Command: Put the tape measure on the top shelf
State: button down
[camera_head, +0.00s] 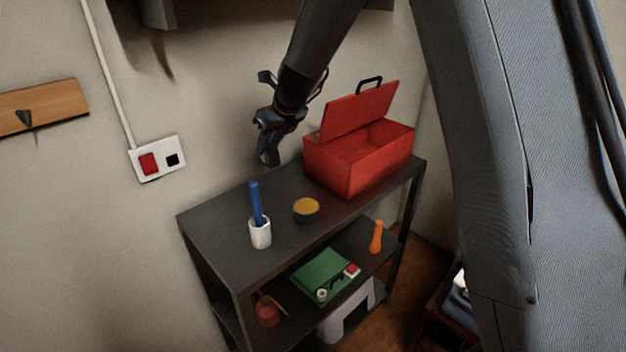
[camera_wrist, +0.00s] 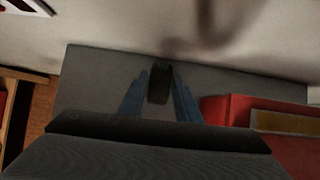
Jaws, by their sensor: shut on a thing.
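My gripper (camera_head: 268,146) is above the back of the dark top shelf (camera_head: 215,215), left of the red toolbox. In the wrist view my gripper (camera_wrist: 160,98) has its two bluish fingers closed on a small dark thing, which I take to be the tape measure (camera_wrist: 159,80). Only its dark side shows, between and past the fingertips. In the head view it is hard to tell apart from the dark fingers. The shelf top also shows in the wrist view (camera_wrist: 95,85), below the held thing; I cannot tell the exact gap.
An open red toolbox (camera_head: 352,165) stands at the shelf's right end. A white cup (camera_head: 260,234) with a blue stick and a dark round tin (camera_head: 306,212) with a yellow top stand near the front edge. The back left of the top is clear.

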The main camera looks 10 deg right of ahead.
aim_at(269, 162)
jog(key=f, duration=0.6)
jog(key=shift+a, duration=0.25)
jog(key=shift+f+b, duration=0.6)
jog(key=shift+f, duration=1.4)
jog(key=c, duration=1.3)
grip_release()
jog(key=shift+f, duration=0.1)
